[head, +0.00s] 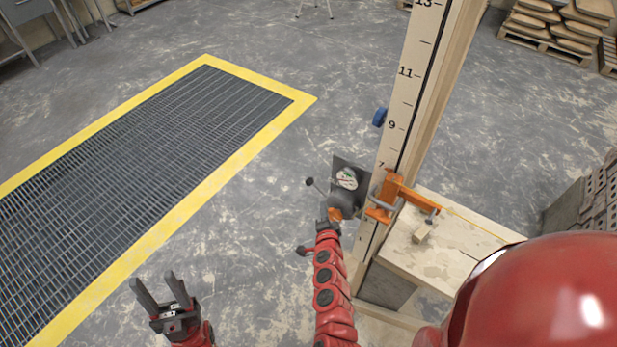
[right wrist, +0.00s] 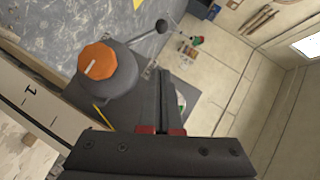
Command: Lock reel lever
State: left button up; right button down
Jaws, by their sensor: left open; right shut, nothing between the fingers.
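The reel (head: 342,200) is a dark grey drum with an orange cap, mounted by a dark plate (head: 350,165) on the tall numbered board. In the right wrist view the reel's orange cap (right wrist: 97,62) has a white mark, and a black ball-ended lever (right wrist: 161,26) sticks out to its upper right. In the head view a ball-ended lever (head: 310,182) points up-left from the reel. My right gripper (head: 327,225) is shut and empty, close below the reel; its fingers (right wrist: 160,75) show beside the drum. I cannot tell whether they touch. My left gripper (head: 160,285) is open and empty over the floor.
An orange clamp (head: 388,197) grips the numbered board (head: 405,90), beside a bench (head: 440,250) with a small wood block (head: 421,234). A round dial (head: 347,178) sits by the reel. A yellow-edged floor grate (head: 150,170) lies left; floor between is clear.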

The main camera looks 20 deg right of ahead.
send_near(318, 189)
jog(key=w+d+r, duration=0.2)
jog(key=w+r, duration=0.1)
jog(key=shift+w+a+f+b, duration=0.25)
jog(key=shift+w+f, duration=0.15)
jog(key=shift+w, duration=0.4)
jog(key=shift+w+a+f+b, duration=0.2)
jog(key=shift+w+f, duration=0.2)
jog(key=shift+w, duration=0.35)
jog(key=shift+w+a+f+b, duration=0.25)
jog(key=shift+w+f, duration=0.2)
jog(key=shift+w, duration=0.35)
